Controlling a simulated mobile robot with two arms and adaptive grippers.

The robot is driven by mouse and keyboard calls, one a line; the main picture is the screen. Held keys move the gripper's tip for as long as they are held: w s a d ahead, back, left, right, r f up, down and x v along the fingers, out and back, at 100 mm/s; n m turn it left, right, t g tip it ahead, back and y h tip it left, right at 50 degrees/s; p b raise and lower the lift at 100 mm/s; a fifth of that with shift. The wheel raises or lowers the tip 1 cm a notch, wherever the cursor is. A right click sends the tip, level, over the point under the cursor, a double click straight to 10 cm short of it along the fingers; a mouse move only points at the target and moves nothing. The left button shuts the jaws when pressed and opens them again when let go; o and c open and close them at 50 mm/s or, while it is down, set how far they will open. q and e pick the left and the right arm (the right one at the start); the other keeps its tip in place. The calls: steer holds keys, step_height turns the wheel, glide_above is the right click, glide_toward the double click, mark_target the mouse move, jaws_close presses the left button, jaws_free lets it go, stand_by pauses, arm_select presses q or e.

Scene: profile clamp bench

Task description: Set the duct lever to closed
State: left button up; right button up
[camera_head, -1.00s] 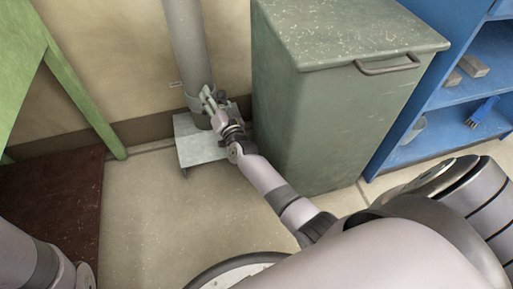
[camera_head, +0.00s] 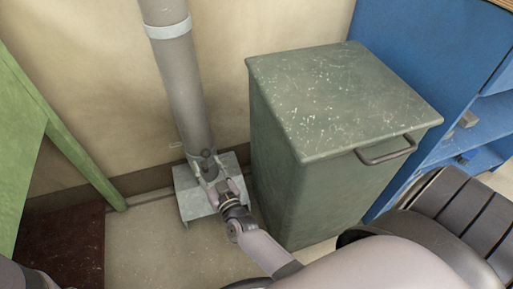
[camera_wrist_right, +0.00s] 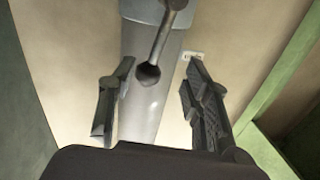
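The duct is a grey vertical pipe (camera_head: 182,95) against the wall, standing over a pale metal stand (camera_head: 195,207). In the right wrist view the duct lever (camera_wrist_right: 160,42) is a grey rod with a dark ball knob (camera_wrist_right: 148,74) at its lower end, in front of the pipe (camera_wrist_right: 143,105). My right gripper (camera_wrist_right: 160,95) is open, with one finger on either side of the knob and visible gaps to both. In the head view the right gripper (camera_head: 213,178) is at the pipe's foot and partly hides it. My left gripper is out of view.
A grey-green bin (camera_head: 335,100) with a handle stands close to the right of the pipe. A blue shelf (camera_head: 415,60) is beyond it. A green panel and leg (camera_head: 75,150) stand at the left.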

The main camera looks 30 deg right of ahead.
steer(key=s+f+n+g+y+p, duration=0.1)
steer(key=s+g+p, duration=0.2)
steer(key=s+p, duration=0.6)
steer(key=s+f+n+g+y+p, duration=0.1)
steer(key=s+f+g+p, duration=0.1)
steer(key=s+p, duration=0.7)
steer(key=s+a+f+n+g+y+p, duration=0.1)
steer(key=s+g+p, duration=0.4)
steer(key=s+p, duration=0.4)
steer(key=shift+s+f+n, duration=0.3)
steer(key=shift+s, duration=0.25)
steer(key=shift+c, duration=0.2)
